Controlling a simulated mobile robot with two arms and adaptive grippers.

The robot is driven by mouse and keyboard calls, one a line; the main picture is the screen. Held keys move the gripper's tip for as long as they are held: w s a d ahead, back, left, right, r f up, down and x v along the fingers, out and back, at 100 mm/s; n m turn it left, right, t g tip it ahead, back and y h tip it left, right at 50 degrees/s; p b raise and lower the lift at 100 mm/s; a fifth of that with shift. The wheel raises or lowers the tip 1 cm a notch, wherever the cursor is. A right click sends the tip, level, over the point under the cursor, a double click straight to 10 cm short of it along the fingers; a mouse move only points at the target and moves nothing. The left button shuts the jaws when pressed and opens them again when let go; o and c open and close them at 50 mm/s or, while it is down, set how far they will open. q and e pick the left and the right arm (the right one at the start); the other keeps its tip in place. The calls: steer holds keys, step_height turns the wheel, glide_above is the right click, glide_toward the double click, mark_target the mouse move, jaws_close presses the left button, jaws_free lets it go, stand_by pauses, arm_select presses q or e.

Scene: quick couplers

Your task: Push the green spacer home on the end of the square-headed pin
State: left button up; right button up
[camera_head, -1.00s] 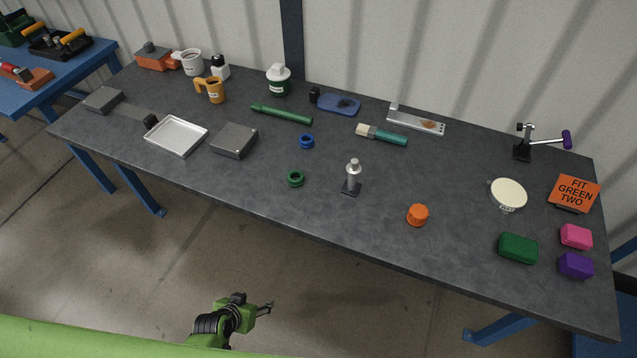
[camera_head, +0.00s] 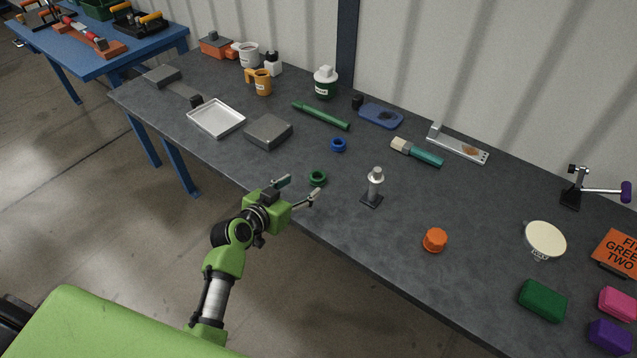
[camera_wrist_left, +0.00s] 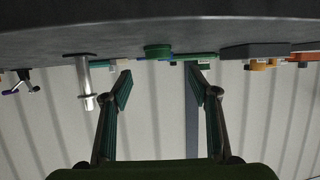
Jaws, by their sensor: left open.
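The green spacer (camera_head: 317,178), a small ring, lies flat on the dark tabletop near its front edge. The square-headed pin (camera_head: 374,187) stands upright right of it on its square dark head, its silver end up and bare. My left gripper (camera_head: 303,187) is open and empty at the table's front edge, its fingers pointing towards the spacer, apart from it. In the left wrist view, which is upside down, the spacer (camera_wrist_left: 157,51) shows between the open fingers (camera_wrist_left: 158,80), and the pin (camera_wrist_left: 84,80) stands to the left. My right gripper is not in view.
A blue ring (camera_head: 338,145) lies behind the spacer. A grey block (camera_head: 268,132) and a white tray (camera_head: 216,119) lie to the left. An orange cap (camera_head: 434,240) sits right of the pin. The tabletop (camera_head: 345,225) between pin and front edge is clear.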

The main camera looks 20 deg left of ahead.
mark_target(320, 175)
arm_select(q)
steer(key=b+x, duration=0.1)
steer(key=x, duration=0.2)
steer(key=shift+f, duration=0.15)
steer(key=b+x, duration=0.1)
steer(key=x, duration=0.1)
steer(key=b+x, duration=0.2)
steer(key=x, duration=0.1)
steer(key=shift+s+d+f, duration=0.1)
steer(key=shift+d, duration=0.15)
steer(key=c, duration=1.1)
